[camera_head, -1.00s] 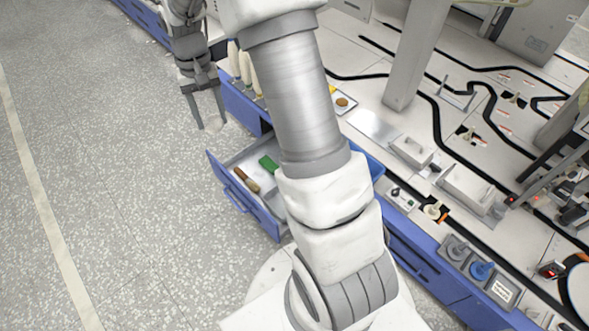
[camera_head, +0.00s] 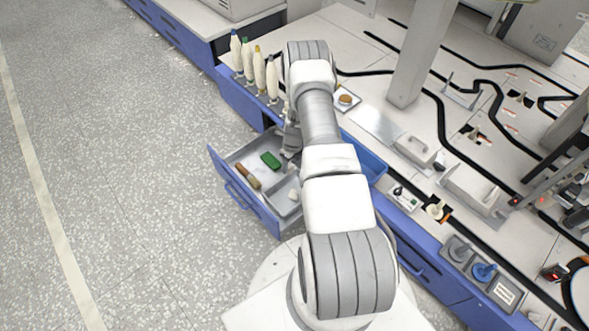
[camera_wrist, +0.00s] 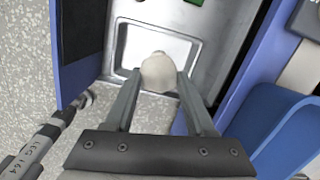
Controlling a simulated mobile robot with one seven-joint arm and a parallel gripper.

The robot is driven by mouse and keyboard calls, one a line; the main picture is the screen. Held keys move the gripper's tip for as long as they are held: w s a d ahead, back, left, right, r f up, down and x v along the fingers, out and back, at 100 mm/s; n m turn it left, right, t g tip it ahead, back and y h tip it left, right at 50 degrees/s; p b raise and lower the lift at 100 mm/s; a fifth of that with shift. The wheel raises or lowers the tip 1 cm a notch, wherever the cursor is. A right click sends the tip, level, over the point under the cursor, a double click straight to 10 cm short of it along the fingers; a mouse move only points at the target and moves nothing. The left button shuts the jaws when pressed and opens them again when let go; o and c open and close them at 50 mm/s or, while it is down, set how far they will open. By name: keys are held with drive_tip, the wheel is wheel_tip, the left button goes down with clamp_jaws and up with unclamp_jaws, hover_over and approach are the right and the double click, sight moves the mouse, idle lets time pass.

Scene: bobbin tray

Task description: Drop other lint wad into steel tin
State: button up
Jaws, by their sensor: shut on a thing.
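My gripper (camera_wrist: 157,80) is shut on a whitish, rounded lint wad (camera_wrist: 158,71), which shows between its two fingertips in the wrist view. The wad is over the near edge of a shiny, square-rimmed metal compartment or tin (camera_wrist: 122,50) in the open drawer; its height above it is hard to judge. In the head view my gripper is mostly hidden by my arm, over the drawer (camera_head: 231,163). A small pale lump (camera_head: 293,195) shows at the drawer's near end; I cannot tell whether it is the held wad. I cannot be sure which thing is the steel tin.
A green block (camera_head: 270,160) and a brown-handled brush (camera_head: 248,176) lie in the drawer. A blue bin (camera_head: 366,158) adjoins it on the right. Several pale bobbins (camera_head: 259,69) stand on the bench behind. The floor at left is open.

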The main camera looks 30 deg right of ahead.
sight(295, 168)
drive_tip(key=f, duration=0.1)
drive_tip(key=s+f+m, duration=0.1)
drive_tip(key=d+f+m, duration=0.1)
drive_tip(key=shift+s+d, duration=0.1)
drive_tip(key=shift+s, duration=0.15)
wheel_tip(295, 168, down, 6)
drive_tip(key=b, duration=0.4)
drive_tip(key=shift+r, duration=0.2)
drive_tip(key=o, duration=1.4)
drive_tip(key=shift+r, duration=0.15)
drive_tip(key=r+p, duration=0.2)
drive_tip(key=r, duration=0.3)
drive_tip(key=s+r+p, duration=0.1)
drive_tip(key=r+p, duration=0.1)
drive_tip(key=r, duration=0.4)
drive_tip(key=s+r+p, duration=0.1)
drive_tip(key=r+p, duration=0.1)
drive_tip(key=r, duration=0.4)
drive_tip(key=shift+d+p, duration=0.15)
drive_tip(key=shift+p, duration=0.2)
